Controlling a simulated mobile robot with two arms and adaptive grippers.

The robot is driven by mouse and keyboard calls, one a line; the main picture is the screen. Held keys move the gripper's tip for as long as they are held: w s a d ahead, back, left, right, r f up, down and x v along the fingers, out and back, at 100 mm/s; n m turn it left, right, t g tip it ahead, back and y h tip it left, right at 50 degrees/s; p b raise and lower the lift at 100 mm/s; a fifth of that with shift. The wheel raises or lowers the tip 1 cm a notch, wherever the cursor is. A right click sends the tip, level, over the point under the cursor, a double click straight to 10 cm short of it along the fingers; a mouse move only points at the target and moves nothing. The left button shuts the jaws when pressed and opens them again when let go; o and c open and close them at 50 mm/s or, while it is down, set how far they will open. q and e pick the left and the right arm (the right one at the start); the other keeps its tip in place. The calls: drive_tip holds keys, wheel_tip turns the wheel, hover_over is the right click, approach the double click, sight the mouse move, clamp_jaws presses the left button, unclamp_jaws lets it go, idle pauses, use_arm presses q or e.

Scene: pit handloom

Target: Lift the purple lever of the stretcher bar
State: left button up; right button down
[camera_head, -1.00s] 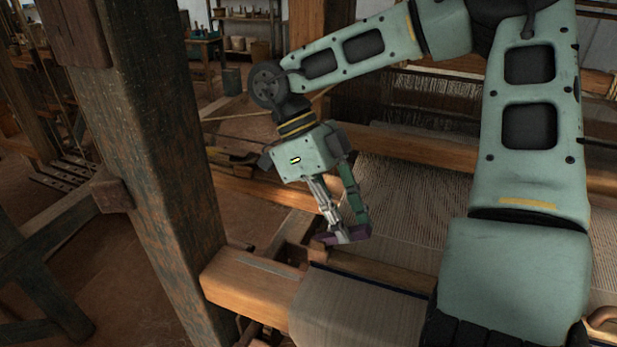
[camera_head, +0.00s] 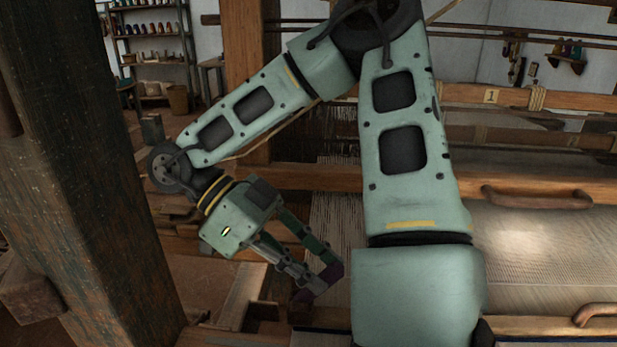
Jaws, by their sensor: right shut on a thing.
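My right gripper (camera_head: 322,280) is shut on the purple lever (camera_head: 326,281). Its fingers point down and to the right, and the lever slants up to the right between the fingertips. A small brown block (camera_head: 301,304) lies just below the lever's lower end. The rest of the stretcher bar is hard to make out; my forearm and the bottom edge of the view hide that area. My left gripper is not in view.
A thick wooden post (camera_head: 95,170) stands close on the left. Pale warp threads (camera_head: 540,250) stretch across the right, with a curved wooden handle (camera_head: 535,198) on the beam behind. Shelves with spools (camera_head: 150,50) stand far back.

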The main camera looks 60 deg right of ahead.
drive_tip(key=c, duration=1.7)
unclamp_jaws()
drive_tip(key=shift+v, duration=3.75)
